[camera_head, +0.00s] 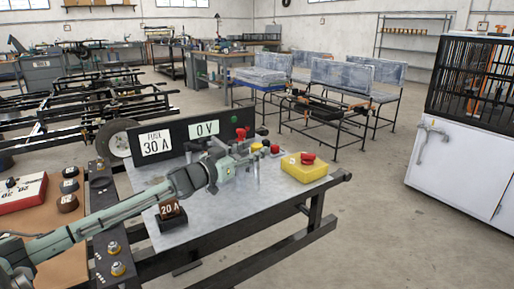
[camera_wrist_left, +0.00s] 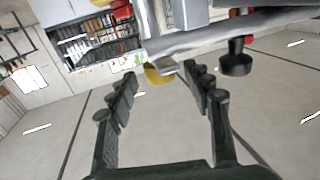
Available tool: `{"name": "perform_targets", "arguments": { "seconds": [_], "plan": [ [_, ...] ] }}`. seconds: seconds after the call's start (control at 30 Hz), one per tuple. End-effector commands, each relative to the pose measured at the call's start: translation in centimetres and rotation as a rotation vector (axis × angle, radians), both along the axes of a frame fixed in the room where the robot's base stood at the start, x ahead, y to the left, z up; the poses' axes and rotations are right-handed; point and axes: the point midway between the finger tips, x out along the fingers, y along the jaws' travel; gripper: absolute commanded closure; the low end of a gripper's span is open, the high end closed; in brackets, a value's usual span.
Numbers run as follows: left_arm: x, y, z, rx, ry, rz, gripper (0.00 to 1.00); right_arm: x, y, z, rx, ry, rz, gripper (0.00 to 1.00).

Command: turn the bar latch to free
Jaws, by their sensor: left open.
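My left gripper (camera_head: 245,158) is over the grey metal bench top, in front of the black panel (camera_head: 180,142) with the "FUSE 30 A" and "0 V" labels. In the left wrist view the left gripper (camera_wrist_left: 160,76) has its two dark fingers spread, with nothing between them. A pale grey bar (camera_wrist_left: 225,38) crosses the upper part of that view beyond the fingertips; I cannot tell if it is the bar latch. In the head view the arm and gripper hide part of the fittings beside the panel. My right gripper is not in view.
A yellow box with a red button (camera_head: 305,168) sits on the bench top (camera_head: 270,205) right of the gripper. A small "20 A" block (camera_head: 172,215) stands near the front left. A white cabinet (camera_head: 455,165) with a handle stands far right. Floor between is clear.

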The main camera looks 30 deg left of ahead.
Motion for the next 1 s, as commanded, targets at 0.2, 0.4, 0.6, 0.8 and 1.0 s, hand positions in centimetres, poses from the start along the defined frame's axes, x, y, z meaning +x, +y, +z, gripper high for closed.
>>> {"name": "perform_targets", "arguments": {
  "seconds": [0.2,0.4,0.6,0.8,1.0],
  "plan": [
    [2.0,-0.2,0.1,-0.001,-0.001,0.001,0.49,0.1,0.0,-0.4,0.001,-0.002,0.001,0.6],
    [2.6,-0.3,0.0,0.0,0.0,0.0,0.49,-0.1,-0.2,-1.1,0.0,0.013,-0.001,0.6],
    [2.6,-0.3,0.0,0.0,0.001,0.0,0.49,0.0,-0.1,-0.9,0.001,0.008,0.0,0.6],
    [2.6,-0.3,0.0,0.0,0.001,0.0,0.73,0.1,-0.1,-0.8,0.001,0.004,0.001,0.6],
    [2.6,-0.3,0.0,0.0,0.001,0.0,0.98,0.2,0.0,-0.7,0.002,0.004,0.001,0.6]
  ]
}}
